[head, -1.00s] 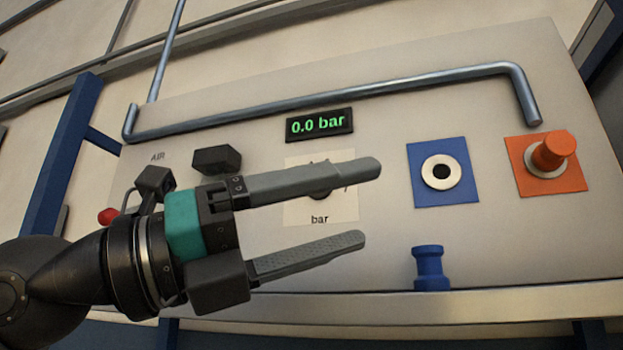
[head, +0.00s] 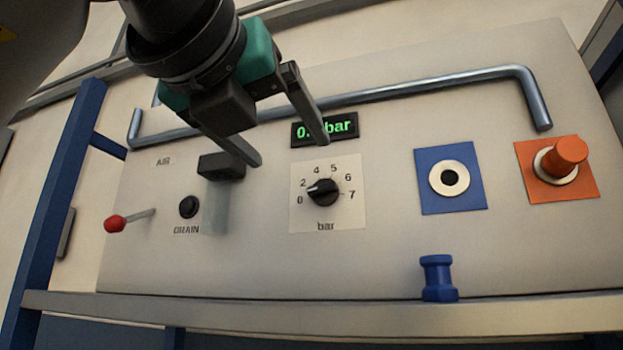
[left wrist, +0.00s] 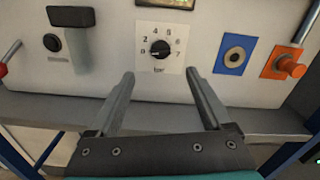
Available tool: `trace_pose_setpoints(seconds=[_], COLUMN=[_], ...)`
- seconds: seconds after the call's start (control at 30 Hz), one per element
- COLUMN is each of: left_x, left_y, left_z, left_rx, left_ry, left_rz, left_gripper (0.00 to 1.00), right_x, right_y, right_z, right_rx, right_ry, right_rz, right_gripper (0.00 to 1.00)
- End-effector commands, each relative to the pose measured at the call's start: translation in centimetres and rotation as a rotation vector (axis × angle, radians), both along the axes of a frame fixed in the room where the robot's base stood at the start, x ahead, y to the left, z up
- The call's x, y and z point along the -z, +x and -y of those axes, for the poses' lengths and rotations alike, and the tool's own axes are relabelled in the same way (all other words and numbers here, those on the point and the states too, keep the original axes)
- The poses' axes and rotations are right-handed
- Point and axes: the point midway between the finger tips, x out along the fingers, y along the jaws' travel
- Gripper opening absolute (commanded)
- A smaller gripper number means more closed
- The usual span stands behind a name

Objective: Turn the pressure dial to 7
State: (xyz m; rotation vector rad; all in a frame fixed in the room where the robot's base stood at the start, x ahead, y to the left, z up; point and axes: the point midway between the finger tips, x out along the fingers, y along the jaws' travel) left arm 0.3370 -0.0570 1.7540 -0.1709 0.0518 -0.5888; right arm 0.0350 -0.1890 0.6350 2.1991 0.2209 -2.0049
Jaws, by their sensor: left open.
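The pressure dial (head: 322,192) is a black round knob on a white plate marked from 0 to 7 with "bar" below. Its white pointer mark is on the left side, near the 0 and 2 marks. The dial also shows in the left wrist view (left wrist: 160,48). A display (head: 345,127) above it shows green text ending in "bar", partly hidden by a finger. My left gripper (head: 291,153) is open and empty, up and left of the dial in the head view. In the left wrist view its fingers (left wrist: 160,77) are spread below the dial. My right gripper is not in view.
A metal rail (head: 430,88) runs across the panel above the display. A red-tipped lever (head: 116,223), a black drain button (head: 189,207), a blue plate with a ring (head: 449,200) and an orange knob (head: 570,152) sit around. A blue spool-like piece (head: 438,278) stands on the ledge.

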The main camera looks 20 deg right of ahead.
Motion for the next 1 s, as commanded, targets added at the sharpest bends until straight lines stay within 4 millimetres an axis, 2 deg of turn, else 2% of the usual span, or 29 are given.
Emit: trace_pose_setpoints(seconds=[0.03,0.5,0.8,1.0], left_x=[-0.3,-0.3,-0.2,0.0], left_y=[0.9,7.3,9.7,10.2], left_z=[0.6,5.0,6.6,7.0], left_rx=[0.001,0.003,0.002,0.003], left_ry=[0.002,0.002,0.002,0.001], left_rz=[-0.005,-0.003,-0.001,0.000], left_gripper=[0.82,0.82,0.82,0.82], right_x=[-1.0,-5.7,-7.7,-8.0], right_y=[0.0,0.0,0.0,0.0], right_z=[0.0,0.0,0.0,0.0], right_rx=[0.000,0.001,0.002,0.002], right_ry=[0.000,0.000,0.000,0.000], right_rz=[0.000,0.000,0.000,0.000], right_gripper=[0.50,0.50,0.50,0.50])
